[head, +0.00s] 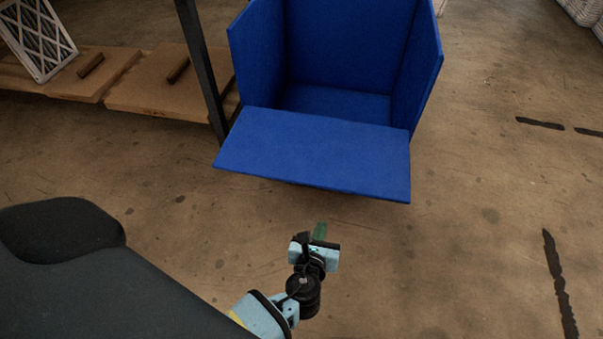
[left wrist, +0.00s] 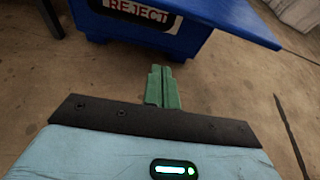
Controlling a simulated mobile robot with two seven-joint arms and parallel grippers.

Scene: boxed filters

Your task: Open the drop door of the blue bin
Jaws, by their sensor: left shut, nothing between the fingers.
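The blue bin (head: 340,45) stands on the floor at the top middle of the head view, and its inside looks empty. Its drop door (head: 315,152) is folded down at the front and sticks out toward me, roughly level. In the left wrist view the door (left wrist: 215,18) shows edge-on at the top, above the bin's front with a REJECT label (left wrist: 138,12). My left gripper (head: 319,231) is in front of the door, apart from it. Its green fingers (left wrist: 162,86) are shut with nothing between them. My right gripper is out of view.
A dark post (head: 203,65) stands just left of the bin. Low wooden boards (head: 150,98) and a white-framed filter (head: 38,38) lie at the upper left. The floor in front and to the right is clear, with black marks (head: 558,280).

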